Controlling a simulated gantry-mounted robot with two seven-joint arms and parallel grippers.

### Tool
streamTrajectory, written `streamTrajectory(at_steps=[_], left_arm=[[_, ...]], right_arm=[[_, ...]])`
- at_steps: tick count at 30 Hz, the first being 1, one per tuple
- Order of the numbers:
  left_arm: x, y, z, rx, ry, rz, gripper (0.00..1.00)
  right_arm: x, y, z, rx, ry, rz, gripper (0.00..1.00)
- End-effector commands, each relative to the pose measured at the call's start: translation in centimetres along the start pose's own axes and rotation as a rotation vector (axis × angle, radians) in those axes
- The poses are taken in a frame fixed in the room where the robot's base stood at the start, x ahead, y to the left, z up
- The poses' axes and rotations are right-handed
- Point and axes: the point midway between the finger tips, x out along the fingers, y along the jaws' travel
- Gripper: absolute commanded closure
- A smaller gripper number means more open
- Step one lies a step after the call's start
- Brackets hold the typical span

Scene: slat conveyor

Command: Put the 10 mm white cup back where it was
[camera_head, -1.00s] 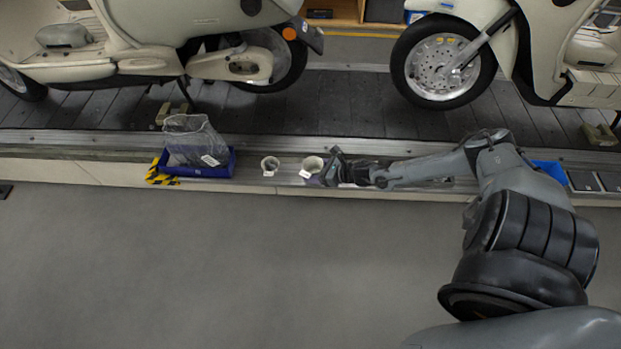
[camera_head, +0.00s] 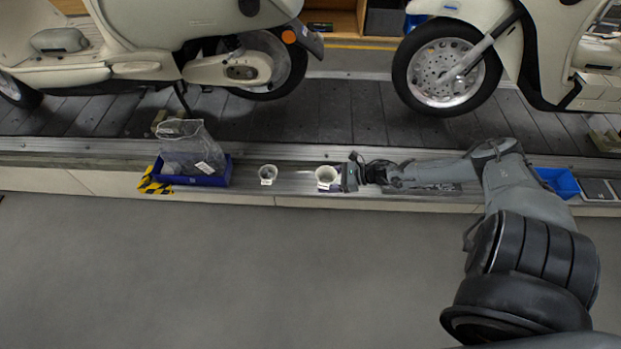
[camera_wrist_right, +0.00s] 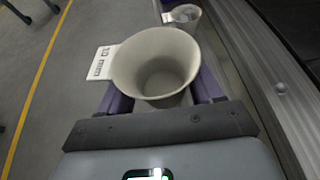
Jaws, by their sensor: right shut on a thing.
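The white cup (camera_head: 327,175) has a tag reading "10 mm" and sits in my right gripper (camera_head: 347,177), at the ledge along the conveyor. In the right wrist view, the cup (camera_wrist_right: 157,68) is upright, with purple fingers on both sides and its tag sticking out to the left. It looks empty inside. I cannot tell whether its base touches the ledge. A second, smaller cup (camera_head: 268,172) with a white tag stands to its left on the ledge, apart from it. It also shows at the top of the right wrist view (camera_wrist_right: 186,14). My left gripper is not in view.
A dark blue tray (camera_head: 200,181) with a mesh bag (camera_head: 187,147) stands at the left of the ledge, beside yellow-black tape (camera_head: 151,183). A light blue bin (camera_head: 560,181) is at the right. Scooters stand on the slats (camera_head: 335,112) behind. Bare ledge lies between the two cups.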

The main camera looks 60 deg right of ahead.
Motion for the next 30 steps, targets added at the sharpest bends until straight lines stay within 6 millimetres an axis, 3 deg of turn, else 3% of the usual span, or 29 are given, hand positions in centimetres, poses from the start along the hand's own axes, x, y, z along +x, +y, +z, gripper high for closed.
streamTrajectory(at_steps=[16, 23, 30], left_arm=[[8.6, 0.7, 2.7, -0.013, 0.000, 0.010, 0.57], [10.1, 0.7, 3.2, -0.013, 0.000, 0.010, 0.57], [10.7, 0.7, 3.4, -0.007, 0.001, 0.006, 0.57]], right_arm=[[7.6, -7.4, -3.5, -0.001, -0.005, -0.003, 0.64], [8.9, -8.9, -3.8, 0.000, -0.002, -0.002, 0.64], [9.4, -9.1, -4.5, 0.001, 0.000, 0.000, 0.64]])
